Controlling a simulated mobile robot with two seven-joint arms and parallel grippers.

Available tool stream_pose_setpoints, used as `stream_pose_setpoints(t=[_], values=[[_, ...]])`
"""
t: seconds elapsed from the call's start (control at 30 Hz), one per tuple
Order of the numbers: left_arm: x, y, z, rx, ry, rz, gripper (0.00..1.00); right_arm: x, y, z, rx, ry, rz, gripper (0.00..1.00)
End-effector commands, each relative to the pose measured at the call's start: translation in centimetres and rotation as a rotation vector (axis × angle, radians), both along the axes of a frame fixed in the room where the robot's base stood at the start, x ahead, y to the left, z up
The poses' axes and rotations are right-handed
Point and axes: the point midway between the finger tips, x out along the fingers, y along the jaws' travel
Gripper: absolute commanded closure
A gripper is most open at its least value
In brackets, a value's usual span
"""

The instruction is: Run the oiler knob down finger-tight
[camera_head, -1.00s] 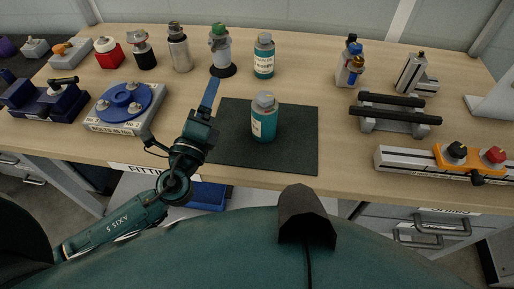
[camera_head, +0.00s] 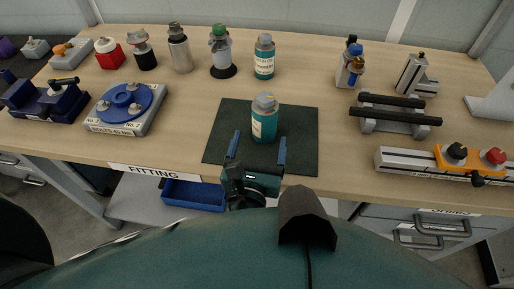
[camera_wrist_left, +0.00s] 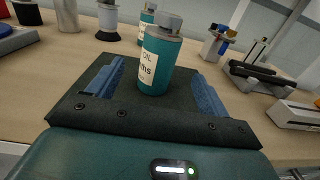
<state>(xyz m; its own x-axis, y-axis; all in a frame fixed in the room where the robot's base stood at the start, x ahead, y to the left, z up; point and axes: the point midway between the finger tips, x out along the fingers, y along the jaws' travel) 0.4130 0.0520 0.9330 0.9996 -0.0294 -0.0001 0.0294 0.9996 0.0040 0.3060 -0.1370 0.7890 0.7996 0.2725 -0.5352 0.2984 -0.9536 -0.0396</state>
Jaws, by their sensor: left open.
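A teal oiler (camera_head: 263,126) with a pale label stands upright on the dark mat. Its grey faceted knob (camera_head: 265,102) sits on top; I cannot tell how far down it is threaded. My left gripper (camera_head: 259,140) is open, low at the near side of the oiler, with its blue fingers spread to left and right. In the left wrist view the oiler (camera_wrist_left: 158,68) stands between the finger lines, with a gap on each side, and the knob (camera_wrist_left: 168,22) is above the fingers. My right gripper is not in view.
A similar teal bottle (camera_head: 264,60) and a green-topped bottle (camera_head: 220,55) stand behind the mat (camera_head: 300,115). A blue disc fixture (camera_head: 125,104) lies left. A black-barred stand (camera_head: 393,118) and an orange-blocked rail (camera_head: 450,160) are right. The mat around the oiler is clear.

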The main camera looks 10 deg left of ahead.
Motion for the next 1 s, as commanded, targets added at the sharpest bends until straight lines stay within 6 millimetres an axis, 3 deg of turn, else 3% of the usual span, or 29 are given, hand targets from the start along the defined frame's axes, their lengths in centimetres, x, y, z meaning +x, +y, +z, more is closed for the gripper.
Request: stream_pose_setpoints(t=[0.3, 0.5, 0.7, 1.0], values=[[6.2, -0.1, 0.1, -0.003, -0.003, 0.002, 0.21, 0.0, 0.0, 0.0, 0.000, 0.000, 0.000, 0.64], [9.1, -0.2, 0.1, -0.002, -0.003, 0.001, 0.21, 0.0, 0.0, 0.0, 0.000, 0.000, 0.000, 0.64], [10.4, -0.2, 0.0, -0.004, 0.000, 0.001, 0.21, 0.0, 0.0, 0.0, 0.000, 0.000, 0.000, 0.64], [10.5, -0.2, 0.0, -0.005, 0.000, 0.001, 0.22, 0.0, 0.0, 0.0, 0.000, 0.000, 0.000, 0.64]])
